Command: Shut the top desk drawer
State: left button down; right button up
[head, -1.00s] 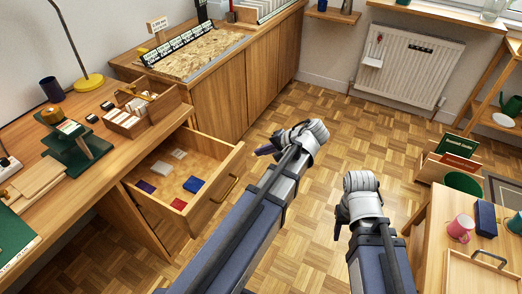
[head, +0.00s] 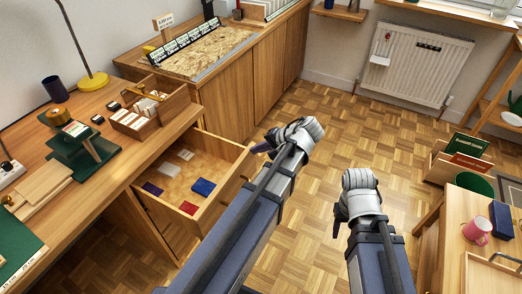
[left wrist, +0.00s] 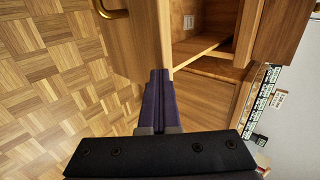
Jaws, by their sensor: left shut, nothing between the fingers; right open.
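The top desk drawer (head: 178,219) is wooden and stands pulled out from the desk (head: 110,182). Inside lie a blue box (head: 203,187), a red card (head: 188,208), a purple card and pale cards. My left gripper (head: 258,149) is shut and empty, close to the far end of the drawer front; contact cannot be told. In the left wrist view its dark purple fingers (left wrist: 158,78) point at the drawer front's end, with the brass handle (left wrist: 114,9) at upper left. My left arm covers part of the drawer front in the head view. My right gripper (head: 338,220) is open, away from the drawer over the floor.
A wooden card box (head: 150,112), green stand (head: 85,146) and lamp (head: 95,82) stand on the desk. A cabinet (head: 232,95) adjoins beyond the drawer. A small table with a pink mug (head: 477,231) is at right. Parquet floor between is clear.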

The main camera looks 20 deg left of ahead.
pick_arm(q)
jog(key=w+a, duration=0.1)
jog(key=a, duration=2)
jog(key=shift+w+a, duration=0.35)
